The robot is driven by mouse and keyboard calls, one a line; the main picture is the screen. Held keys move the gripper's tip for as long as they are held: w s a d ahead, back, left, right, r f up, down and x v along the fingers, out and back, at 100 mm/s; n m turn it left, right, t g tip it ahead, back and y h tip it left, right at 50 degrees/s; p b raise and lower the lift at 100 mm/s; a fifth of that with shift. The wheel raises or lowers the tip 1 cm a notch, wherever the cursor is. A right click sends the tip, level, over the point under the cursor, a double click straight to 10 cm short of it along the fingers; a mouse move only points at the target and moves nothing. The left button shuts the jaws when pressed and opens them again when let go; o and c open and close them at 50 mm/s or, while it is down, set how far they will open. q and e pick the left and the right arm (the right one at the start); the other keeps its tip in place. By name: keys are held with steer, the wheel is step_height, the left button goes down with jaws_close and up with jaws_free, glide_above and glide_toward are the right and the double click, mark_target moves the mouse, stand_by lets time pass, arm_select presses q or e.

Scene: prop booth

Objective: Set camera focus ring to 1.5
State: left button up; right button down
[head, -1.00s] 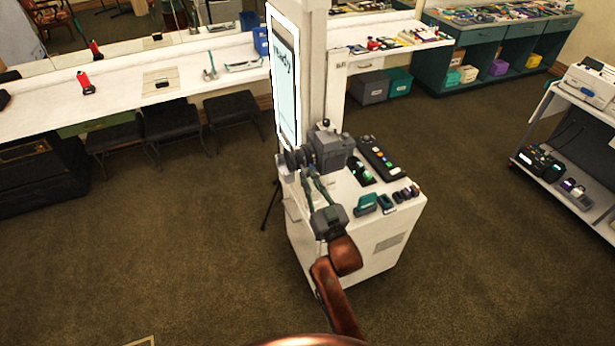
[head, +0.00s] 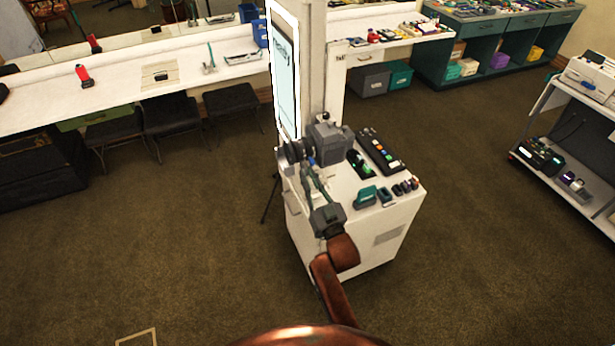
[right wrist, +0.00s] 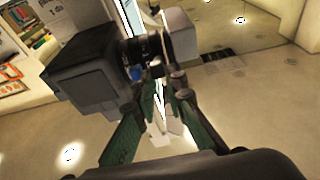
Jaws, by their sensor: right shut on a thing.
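A grey camera (head: 327,144) with a dark ringed lens (head: 297,151) stands on the white cabinet (head: 375,232), its lens pointing left. My right gripper (head: 306,163) reaches up to the lens from the front, its green fingers shut on the focus ring. In the right wrist view the camera body (right wrist: 92,72) is at the left, the lens (right wrist: 138,50) runs right from it, and the gripper tips (right wrist: 155,77) are at the lens's lower side. The ring's numbers are too small to read. My left gripper is not in view.
A tall lit screen (head: 285,75) rises beside a white post behind the camera. A black button panel (head: 381,152) and several small green and dark devices (head: 366,196) stand on the cabinet. Open carpet surrounds it.

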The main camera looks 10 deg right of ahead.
steer(key=c, duration=2)
jaws_free()
steer(key=shift+w+a+f, duration=0.1)
steer(key=shift+w+f, duration=0.05)
steer(key=shift+f, duration=0.2)
steer(key=shift+c, duration=0.2)
steer(key=shift+o, duration=0.4)
steer(key=shift+r, duration=0.15)
steer(key=v, duration=1.2)
